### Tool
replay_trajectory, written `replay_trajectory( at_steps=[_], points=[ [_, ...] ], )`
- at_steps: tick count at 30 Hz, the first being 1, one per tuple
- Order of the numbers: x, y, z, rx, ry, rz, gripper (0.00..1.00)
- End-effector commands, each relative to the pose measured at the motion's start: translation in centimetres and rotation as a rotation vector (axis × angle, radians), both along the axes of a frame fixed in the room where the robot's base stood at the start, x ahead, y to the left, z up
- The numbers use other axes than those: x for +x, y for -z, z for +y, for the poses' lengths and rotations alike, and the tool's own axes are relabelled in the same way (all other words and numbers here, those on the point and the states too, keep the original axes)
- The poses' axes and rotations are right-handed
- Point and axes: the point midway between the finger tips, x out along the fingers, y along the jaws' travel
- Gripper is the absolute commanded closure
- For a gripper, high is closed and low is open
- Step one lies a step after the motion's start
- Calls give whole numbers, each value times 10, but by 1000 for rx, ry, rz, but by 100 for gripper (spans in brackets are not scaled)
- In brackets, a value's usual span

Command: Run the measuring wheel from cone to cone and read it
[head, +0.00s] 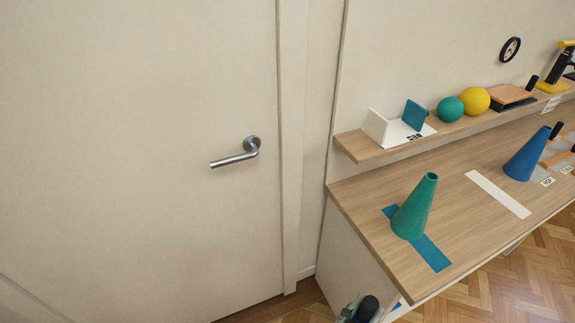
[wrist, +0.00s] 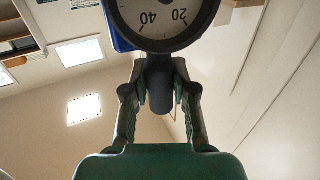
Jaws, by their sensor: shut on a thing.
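In the wrist view my gripper (wrist: 160,92) is shut on the dark handle of the measuring wheel (wrist: 160,45). Its round white dial shows part of its scale, with 40 and 20 upside down; the top is cut off and no pointer is clear. In the head view a green cone (head: 415,208) stands upright on a teal strip (head: 433,255) near the table's left end. A blue cone (head: 526,155) stands farther right, beside a small label. A dark shape with some green shows at the bottom edge; I cannot tell what part it is.
The wooden table (head: 370,215) has a white strip (head: 497,193) between the cones. The shelf (head: 365,149) behind holds a white and teal stand (head: 400,128), a green ball (head: 450,109) and a yellow ball (head: 474,101). A door with a handle (head: 235,157) is at left.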

Motion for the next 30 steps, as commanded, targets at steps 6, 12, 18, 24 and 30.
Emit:
replay_trajectory(
  at_steps=[6,12,18,24,30],
  points=[
    [62,26,6,1,-86,1,100],
    [123,62,3,1,-190,2,100],
    [178,102,-11,0,-291,3,100],
    [219,140,-31,2,-380,3,100],
    [240,162,-45,1,-434,1,100]
  ],
)
